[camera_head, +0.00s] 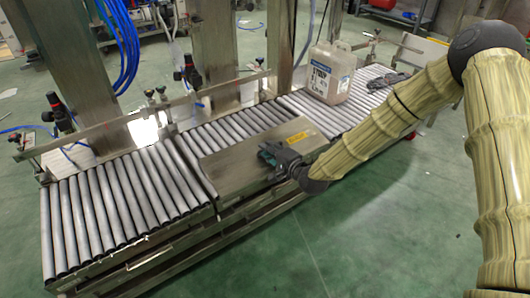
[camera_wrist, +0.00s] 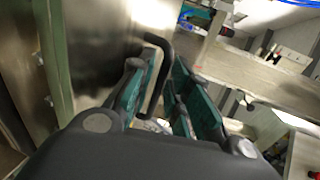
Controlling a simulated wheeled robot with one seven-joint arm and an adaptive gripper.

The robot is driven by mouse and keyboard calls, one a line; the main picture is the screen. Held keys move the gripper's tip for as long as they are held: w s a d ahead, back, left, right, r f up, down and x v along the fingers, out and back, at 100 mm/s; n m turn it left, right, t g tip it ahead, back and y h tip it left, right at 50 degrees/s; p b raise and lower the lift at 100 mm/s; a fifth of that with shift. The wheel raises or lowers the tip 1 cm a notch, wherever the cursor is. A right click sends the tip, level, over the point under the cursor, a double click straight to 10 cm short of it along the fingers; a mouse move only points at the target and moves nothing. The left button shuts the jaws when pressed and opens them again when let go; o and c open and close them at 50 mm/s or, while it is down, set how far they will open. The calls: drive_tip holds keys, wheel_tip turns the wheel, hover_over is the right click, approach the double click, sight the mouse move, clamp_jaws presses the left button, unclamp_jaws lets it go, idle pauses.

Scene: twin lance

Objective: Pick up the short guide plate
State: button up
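A flat brushed-metal plate (camera_head: 225,165) with a yellow label lies over the rollers in the middle of the conveyor. I cannot tell for sure whether it is the short guide plate. My gripper (camera_head: 272,155) is over its right part. In the wrist view my gripper (camera_wrist: 165,70) has its two teal-padded fingers apart. A black bent handle (camera_wrist: 164,75) shows between the fingers, beside a shiny metal surface (camera_wrist: 95,45) at the left. I cannot tell whether the fingers touch the handle. My gripper hides part of the plate in the head view.
A pale jerrycan (camera_head: 331,75) stands on the rollers behind my gripper. A dark fixture (camera_head: 388,81) lies further right on the conveyor. A metal rail (camera_head: 110,122) and steel posts line the back. Bare rollers (camera_head: 115,200) are at the left; green floor is open in front.

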drive_tip(key=shift+r, duration=0.1)
drive_tip(key=shift+c, duration=0.2)
clamp_jaws()
drive_tip(key=shift+r, duration=0.1)
drive_tip(key=shift+r, duration=0.1)
